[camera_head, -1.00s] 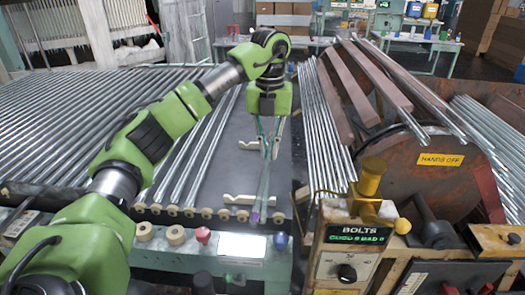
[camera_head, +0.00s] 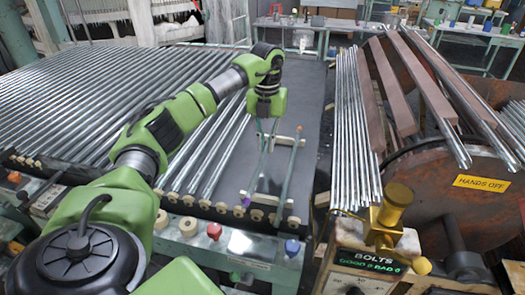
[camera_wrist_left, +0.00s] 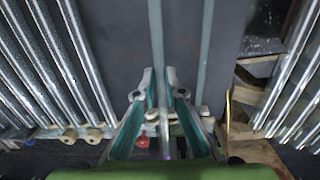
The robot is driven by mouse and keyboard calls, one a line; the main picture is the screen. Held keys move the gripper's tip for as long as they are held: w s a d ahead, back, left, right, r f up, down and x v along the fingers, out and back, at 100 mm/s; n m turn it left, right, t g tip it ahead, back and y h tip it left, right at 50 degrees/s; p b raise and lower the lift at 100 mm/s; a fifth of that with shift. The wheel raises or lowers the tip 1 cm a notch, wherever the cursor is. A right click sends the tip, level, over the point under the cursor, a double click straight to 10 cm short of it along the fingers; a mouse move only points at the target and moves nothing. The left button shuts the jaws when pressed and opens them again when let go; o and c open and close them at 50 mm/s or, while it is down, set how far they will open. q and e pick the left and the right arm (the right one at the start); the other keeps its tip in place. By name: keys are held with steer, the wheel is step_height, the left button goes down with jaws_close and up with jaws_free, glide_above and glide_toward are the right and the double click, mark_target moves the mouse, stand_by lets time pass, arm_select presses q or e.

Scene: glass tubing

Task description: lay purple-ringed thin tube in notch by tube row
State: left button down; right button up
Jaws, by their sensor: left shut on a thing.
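My left gripper (camera_head: 266,132) points down over the dark bench and is shut on a thin glass tube (camera_head: 256,172) with a purple ring at its near end. In the left wrist view the tube (camera_wrist_left: 156,40) runs between the fingertips (camera_wrist_left: 158,90). A second thin tube (camera_head: 288,172) with an orange far end lies close to the right, across two pale notched supports, a near one (camera_head: 268,200) and a far one (camera_head: 291,141). The held tube's near end is by the left part of the near support; I cannot tell whether it touches. My right gripper is not in view.
A row of metal tubes (camera_head: 120,95) covers the bench at left, with round end stops along the front edge. A bundle of tubes (camera_head: 352,140) and a reel marked HANDS OFF (camera_head: 470,205) stand at right. Bare bench (camera_head: 312,95) shows right of the gripper.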

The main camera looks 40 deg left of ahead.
mark_target(262, 156)
arm_select(q)
steer(key=shift+a+f, duration=0.25)
steer(key=shift+f, duration=0.05)
steer(key=shift+s+a+f, duration=0.1)
steer(key=shift+a+f, duration=0.1)
steer(key=shift+f, duration=0.05)
steer(key=f, duration=0.1)
steer(key=f+p, duration=0.1)
steer(key=f, duration=0.1)
steer(key=shift+s+a+p, duration=0.1)
steer(key=shift+a+p, duration=0.15)
steer(key=shift+p, duration=0.15)
steer(key=shift+f, duration=0.35)
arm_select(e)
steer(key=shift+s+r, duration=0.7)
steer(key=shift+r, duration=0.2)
arm_select(q)
steer(key=shift+f, duration=0.45)
steer(key=c, duration=2.1)
jaws_free()
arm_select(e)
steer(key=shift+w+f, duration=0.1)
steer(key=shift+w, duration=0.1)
